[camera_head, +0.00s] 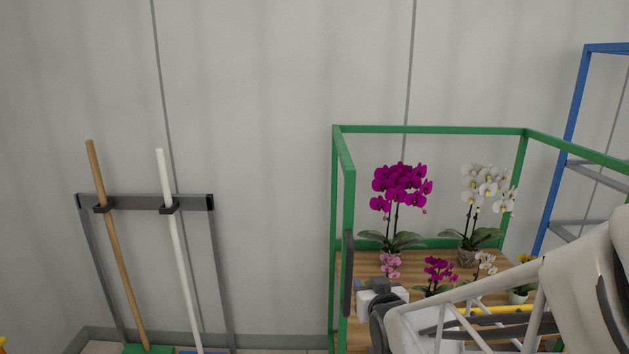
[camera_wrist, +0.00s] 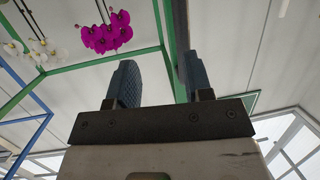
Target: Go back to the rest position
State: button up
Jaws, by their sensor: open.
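My gripper (camera_wrist: 158,82) shows in the wrist view with its two dark fingers apart and nothing between them. In the head view my arm reaches in from the lower right, and its end is in front of the left part of the green-framed cart. The fingertips cannot be made out clearly there. A tall magenta orchid (camera_head: 402,186) stands on the cart's wooden shelf (camera_head: 430,262), behind my arm's end. The magenta orchid also shows in the wrist view (camera_wrist: 107,32), left of the fingers and apart from them.
A green frame (camera_head: 432,129) surrounds the shelf. A tall white orchid (camera_head: 487,184) and several small orchids stand on it, partly hidden by my arm. A blue rack (camera_head: 571,125) is at right. A tool rack (camera_head: 138,202) with two poles leans at left. Wall space between is clear.

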jog(key=s+d+r+g, duration=0.2)
jog(key=s+g, duration=0.2)
jog(key=s, duration=0.4)
jog(key=s+d+r+m+g+h, duration=0.1)
jog(key=s+g, duration=0.3)
jog(key=s, duration=0.4)
jog(key=s+d+r+g+h, duration=0.1)
jog(key=s+d+r+g, duration=0.2)
jog(key=s, duration=0.6)
jog(key=shift+d+r+m+g, duration=0.15)
jog(key=shift+m+g, duration=0.25)
jog(key=shift+g, duration=0.2)
